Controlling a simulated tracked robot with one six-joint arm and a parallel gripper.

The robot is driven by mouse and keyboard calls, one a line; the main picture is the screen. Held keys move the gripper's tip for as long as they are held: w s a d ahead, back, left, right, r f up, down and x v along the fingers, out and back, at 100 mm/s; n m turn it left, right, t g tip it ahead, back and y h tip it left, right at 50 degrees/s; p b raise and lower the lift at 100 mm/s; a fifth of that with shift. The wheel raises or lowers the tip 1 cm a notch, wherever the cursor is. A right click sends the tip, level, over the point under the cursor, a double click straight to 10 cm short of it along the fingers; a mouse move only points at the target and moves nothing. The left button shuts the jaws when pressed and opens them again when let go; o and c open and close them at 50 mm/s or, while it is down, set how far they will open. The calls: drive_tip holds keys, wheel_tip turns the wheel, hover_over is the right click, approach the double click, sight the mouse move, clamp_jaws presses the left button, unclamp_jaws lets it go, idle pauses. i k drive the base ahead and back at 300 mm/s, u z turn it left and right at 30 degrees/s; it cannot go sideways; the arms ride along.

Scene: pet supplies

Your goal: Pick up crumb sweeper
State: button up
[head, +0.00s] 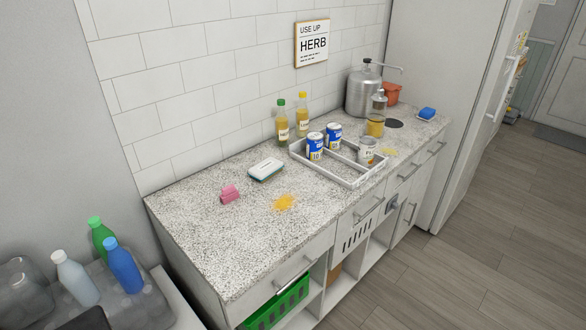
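A small white, flat, rounded block with teal and dark edging (266,169) lies on the speckled counter (225,240), left of the divided tray. It looks like the crumb sweeper, though its details are too small to be certain. A patch of orange-yellow crumbs or powder (284,202) lies in front of it on the counter. A pink folded item (230,194) lies to its left, apart from it. My gripper is not in view.
A grey divided tray (325,174) holds several cans. The counter's near left part is clear. Several bottles (123,268) stand lower left.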

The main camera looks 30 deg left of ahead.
sight(269, 167)
drive_tip(key=z, duration=0.75)
drive_tip(key=i, duration=1.45)
drive_tip(key=u, duration=2.3)
